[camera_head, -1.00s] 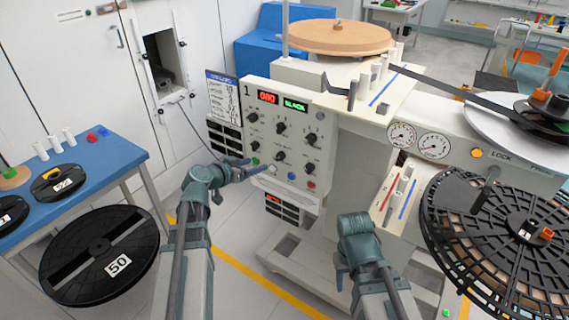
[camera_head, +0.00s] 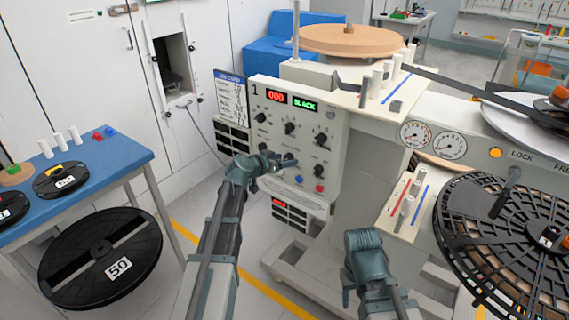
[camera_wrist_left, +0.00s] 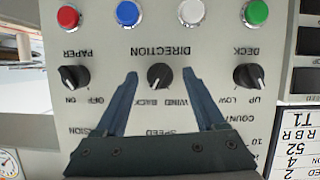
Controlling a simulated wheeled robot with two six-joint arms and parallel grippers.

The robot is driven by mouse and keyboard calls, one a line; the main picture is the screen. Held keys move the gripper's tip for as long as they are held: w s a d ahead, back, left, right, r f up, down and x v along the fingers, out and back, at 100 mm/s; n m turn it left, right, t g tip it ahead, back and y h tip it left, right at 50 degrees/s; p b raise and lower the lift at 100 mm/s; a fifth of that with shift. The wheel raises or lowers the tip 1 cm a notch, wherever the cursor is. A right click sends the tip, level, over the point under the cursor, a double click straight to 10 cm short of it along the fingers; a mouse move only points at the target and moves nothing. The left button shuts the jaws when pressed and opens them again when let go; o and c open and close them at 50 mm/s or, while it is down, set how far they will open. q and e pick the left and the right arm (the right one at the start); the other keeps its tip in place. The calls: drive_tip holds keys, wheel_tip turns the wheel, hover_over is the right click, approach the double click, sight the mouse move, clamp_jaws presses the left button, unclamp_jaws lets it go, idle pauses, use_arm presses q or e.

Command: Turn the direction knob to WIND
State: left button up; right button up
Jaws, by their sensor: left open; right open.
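The direction knob (camera_head: 290,159) is a black knob in the lower row of the beige control panel (camera_head: 340,125). The left wrist view is upside down and shows the knob (camera_wrist_left: 160,77) with WIND and BACK printed beside it. My left gripper (camera_head: 274,160) is open. Its fingers (camera_wrist_left: 160,74) lie on either side of the knob in that view, with gaps visible; I cannot tell how deep they reach. The exact setting of the knob's pointer is unclear. My right gripper (camera_head: 348,288) is open, low in front of the machine, away from the panel.
The PAPER knob (camera_wrist_left: 75,78) and DECK knob (camera_wrist_left: 246,76) flank the direction knob. A white button (camera_wrist_left: 191,11) and blue button (camera_wrist_left: 128,13) sit close by. A large black reel (camera_head: 505,230) is at the right. A blue table (camera_head: 115,170) stands left.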

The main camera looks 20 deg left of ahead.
use_arm(q)
drive_tip(key=shift+w, duration=0.2)
clamp_jaws()
idle(0.3)
